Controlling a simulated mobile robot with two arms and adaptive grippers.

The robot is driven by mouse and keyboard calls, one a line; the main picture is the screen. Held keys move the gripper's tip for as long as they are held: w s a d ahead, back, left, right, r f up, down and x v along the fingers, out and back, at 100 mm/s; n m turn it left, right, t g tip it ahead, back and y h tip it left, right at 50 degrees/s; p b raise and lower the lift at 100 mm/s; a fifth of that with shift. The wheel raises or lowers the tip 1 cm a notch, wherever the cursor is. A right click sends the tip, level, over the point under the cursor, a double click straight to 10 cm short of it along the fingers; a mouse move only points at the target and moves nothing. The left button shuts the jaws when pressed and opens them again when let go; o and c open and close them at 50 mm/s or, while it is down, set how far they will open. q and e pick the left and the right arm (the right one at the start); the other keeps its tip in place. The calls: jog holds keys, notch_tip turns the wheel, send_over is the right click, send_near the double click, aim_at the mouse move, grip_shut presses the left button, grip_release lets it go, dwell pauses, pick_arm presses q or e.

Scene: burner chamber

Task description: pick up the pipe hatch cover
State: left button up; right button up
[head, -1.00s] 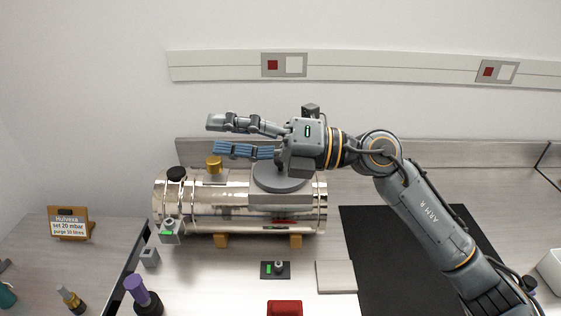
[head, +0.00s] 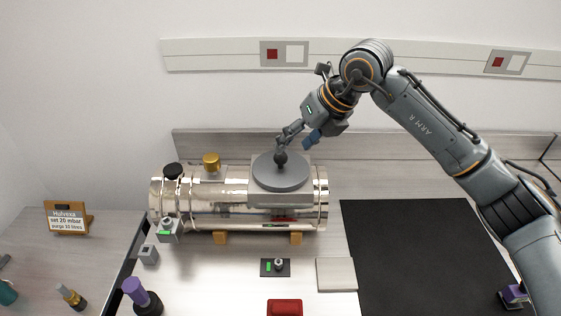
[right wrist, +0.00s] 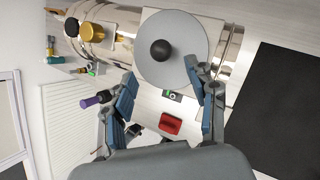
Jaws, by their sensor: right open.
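The pipe hatch cover is a round grey disc (head: 281,179) with a dark ball knob (head: 281,160). It lies on the square mount on top of the shiny horizontal metal cylinder (head: 225,200). In the right wrist view the disc (right wrist: 178,73) and its black knob (right wrist: 161,50) show at the top middle. My right gripper (head: 297,142) is open and empty, tilted downward just above the cover. In the wrist view the fingers (right wrist: 160,74) are spread below the knob. My left gripper is not in view.
A yellow cap (head: 211,162) and a black cap (head: 173,171) stand on the cylinder's left. A black mat (head: 410,250) lies to the right, empty in its middle. A pale square plate (head: 336,274), a red block (head: 285,307) and a purple-topped handle (head: 135,290) are in front.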

aim_at(284, 153)
jog(key=shift+w+a+f, duration=0.15)
jog(key=shift+a+f, duration=0.1)
jog(key=shift+f, duration=0.25)
jog(key=p+x, duration=0.1)
jog(key=x, duration=0.1)
jog(key=p+x, duration=0.2)
jog(key=shift+w+a, duration=0.1)
jog(key=shift+w, duration=0.3)
jog(key=shift+w+a+f, duration=0.15)
jog(key=shift+f, duration=0.25)
grip_shut()
